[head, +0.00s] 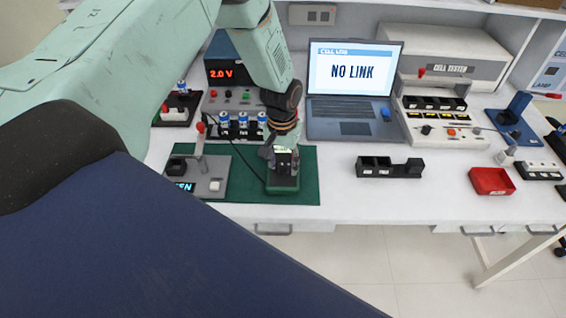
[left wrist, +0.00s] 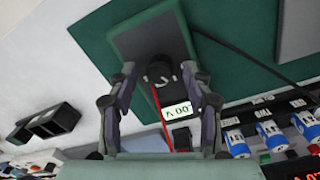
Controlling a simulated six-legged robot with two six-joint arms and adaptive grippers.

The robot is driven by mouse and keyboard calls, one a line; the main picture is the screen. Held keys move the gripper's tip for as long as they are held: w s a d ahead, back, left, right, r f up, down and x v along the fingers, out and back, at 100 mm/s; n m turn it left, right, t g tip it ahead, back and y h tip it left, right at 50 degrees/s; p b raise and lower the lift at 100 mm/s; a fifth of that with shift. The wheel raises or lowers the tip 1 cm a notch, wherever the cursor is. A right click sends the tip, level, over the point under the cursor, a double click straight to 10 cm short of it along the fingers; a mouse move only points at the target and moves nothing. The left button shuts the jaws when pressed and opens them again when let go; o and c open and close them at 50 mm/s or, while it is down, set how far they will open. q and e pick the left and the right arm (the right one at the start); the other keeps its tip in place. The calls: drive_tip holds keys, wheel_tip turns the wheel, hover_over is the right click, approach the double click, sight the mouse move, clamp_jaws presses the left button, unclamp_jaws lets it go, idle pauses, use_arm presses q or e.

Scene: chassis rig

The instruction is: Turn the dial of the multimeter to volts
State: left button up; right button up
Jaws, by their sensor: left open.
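The multimeter (head: 283,187) is a green box on the dark green mat (head: 240,160), below my left gripper in the head view. In the left wrist view the multimeter (left wrist: 138,40) shows its round black dial (left wrist: 160,72) and a small lit display (left wrist: 175,111), whose text I cannot read surely. My left gripper (head: 282,158) is open over it. In the left wrist view the fingers of my left gripper (left wrist: 165,82) stand on both sides of the dial, with gaps visible. A thin red line runs down from near the dial. My right gripper is not in view.
Blue-and-white cells (head: 242,122) stand behind the mat. A grey lever fixture (head: 210,178) is left of the multimeter. A laptop (head: 353,90) reads NO LINK. A black tray (head: 388,167) and a red bin (head: 491,181) lie right; the table between is mostly clear.

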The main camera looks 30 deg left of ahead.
sight(282, 166)
use_arm(q)
wheel_tip(282, 166, up, 12)
drive_tip(key=shift+a+f, duration=0.15)
drive_tip(key=shift+s+f, duration=0.1)
drive_tip(key=shift+f, duration=0.05)
idle(0.5)
drive_tip(key=s+d+f, duration=0.3)
drive_tip(key=s+f, duration=0.4)
drive_tip(key=s+d+f, duration=0.4)
drive_tip(key=s+f, duration=0.2)
drive_tip(key=s+d+f+m, duration=0.1)
drive_tip(key=s+f, duration=0.1)
drive_tip(key=s, duration=0.8)
drive_tip(key=s+d+f, duration=0.1)
drive_tip(key=s, duration=0.9)
wheel_tip(282, 166, down, 9)
drive_tip(key=w+b, duration=0.1)
drive_tip(key=b, duration=0.7)
drive_tip(key=shift+a+r, duration=0.2)
